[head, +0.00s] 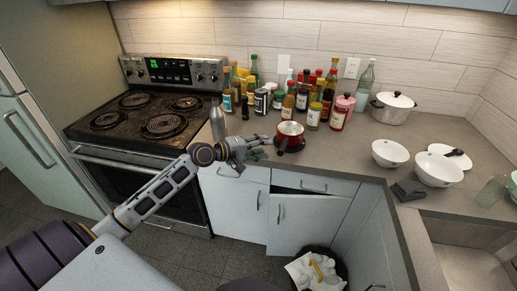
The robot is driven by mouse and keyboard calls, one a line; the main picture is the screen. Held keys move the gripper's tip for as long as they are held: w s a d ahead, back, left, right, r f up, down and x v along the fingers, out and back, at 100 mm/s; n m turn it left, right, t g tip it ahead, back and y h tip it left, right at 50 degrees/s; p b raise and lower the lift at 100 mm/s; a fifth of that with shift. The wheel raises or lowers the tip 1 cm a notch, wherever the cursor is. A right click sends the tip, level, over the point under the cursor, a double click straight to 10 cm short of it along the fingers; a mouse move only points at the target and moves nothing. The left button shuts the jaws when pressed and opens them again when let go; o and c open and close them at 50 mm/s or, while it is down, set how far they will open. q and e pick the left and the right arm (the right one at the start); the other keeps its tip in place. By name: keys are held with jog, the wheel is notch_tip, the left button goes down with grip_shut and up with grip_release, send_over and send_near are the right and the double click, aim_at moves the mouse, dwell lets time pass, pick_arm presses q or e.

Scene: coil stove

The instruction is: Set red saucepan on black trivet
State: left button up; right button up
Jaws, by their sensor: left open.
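The red saucepan (291,130) stands upright on the grey counter, right of the stove and in front of the bottles. A dark shape shows low around its base, which looks like the black trivet (282,149); I cannot tell how fully the pan rests on it. My left gripper (265,147) is open at the counter's front edge, just left of the saucepan, with its fingers pointing toward it. The fingers look empty and apart from the pan. The saucepan's handle is not clear. My right gripper is not in view.
A coil stove (150,112) is at the left, with a grey bottle (217,120) at its right edge. Several bottles and jars (290,98) crowd behind the saucepan. A lidded pot (392,108), white bowls (390,153) and a dark folded item (408,190) are right. Counter between is clear.

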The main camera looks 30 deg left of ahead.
pick_arm(q)
jog(key=shift+s+a+r, duration=0.2)
jog(key=shift+s+a, duration=0.1)
jog(key=shift+s, duration=0.25)
jog(key=shift+f, duration=0.15)
dwell(0.5)
jog(key=s+a+f+m+g+y, duration=0.1)
jog(key=s+f+m+y, duration=0.15)
jog(key=f, duration=1.45)
jog(key=s+f+m+g+y, duration=0.15)
jog(key=f+m+y, duration=0.25)
jog(key=f, duration=1.4)
jog(key=s+f+m+g, duration=0.1)
jog(key=s+f+g, duration=0.1)
jog(key=s+f, duration=0.65)
jog(key=s+f+m+g, duration=0.1)
jog(key=s+f, duration=0.5)
jog(key=f, duration=0.6)
jog(key=s+d+f+m+g, duration=0.1)
jog(key=s+f, duration=0.4)
jog(key=s, duration=0.5)
jog(key=s+d+f+m+g+y, duration=0.1)
jog(key=s+f, duration=0.4)
jog(key=s, duration=0.6)
jog(key=s+d+f+m+g, duration=0.2)
jog(key=s+f, duration=0.4)
jog(key=s, duration=0.5)
jog(key=shift+s+m+g, duration=0.2)
jog(key=shift+m+g, duration=0.55)
jog(key=shift+g, duration=0.3)
